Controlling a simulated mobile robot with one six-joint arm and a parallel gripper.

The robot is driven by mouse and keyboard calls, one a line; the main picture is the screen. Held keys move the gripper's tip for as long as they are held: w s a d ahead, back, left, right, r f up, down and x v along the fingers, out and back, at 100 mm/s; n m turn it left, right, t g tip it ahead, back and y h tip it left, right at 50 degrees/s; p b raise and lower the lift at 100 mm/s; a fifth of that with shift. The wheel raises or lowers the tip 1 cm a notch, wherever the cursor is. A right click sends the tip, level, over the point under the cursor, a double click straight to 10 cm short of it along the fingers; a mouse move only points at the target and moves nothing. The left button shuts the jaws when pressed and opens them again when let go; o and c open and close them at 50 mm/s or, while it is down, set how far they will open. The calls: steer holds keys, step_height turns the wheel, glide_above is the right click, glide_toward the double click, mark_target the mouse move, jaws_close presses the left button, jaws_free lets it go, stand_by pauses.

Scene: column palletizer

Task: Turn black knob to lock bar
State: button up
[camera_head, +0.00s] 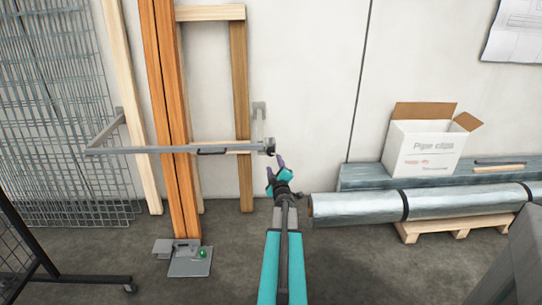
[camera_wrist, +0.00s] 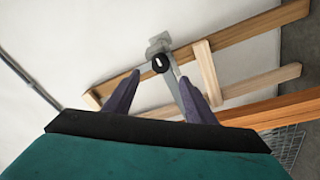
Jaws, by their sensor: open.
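The black knob (camera_head: 270,147) is at the right end of the grey bar (camera_head: 140,150), beside a grey wall bracket (camera_head: 259,125). The bar runs roughly level in front of the upright timbers and has a dark handle (camera_head: 212,152). In the wrist view the knob (camera_wrist: 160,64) is round and black with a short pale mark, lying beyond the fingertips. My gripper (camera_head: 275,164) is just below the knob in the head view. Its two purple fingers (camera_wrist: 160,79) are apart with nothing held between them. I cannot tell whether they touch the knob.
Orange timbers (camera_head: 170,95) stand on a grey metal foot (camera_head: 190,262) with a green part. Wire mesh panels (camera_head: 55,90) lean at the left. A wrapped roll (camera_head: 355,209) on a pallet and an open carton (camera_head: 421,148) stand at the right.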

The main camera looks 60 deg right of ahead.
mark_target(271, 153)
steer(key=shift+x, duration=4.8)
jaws_close()
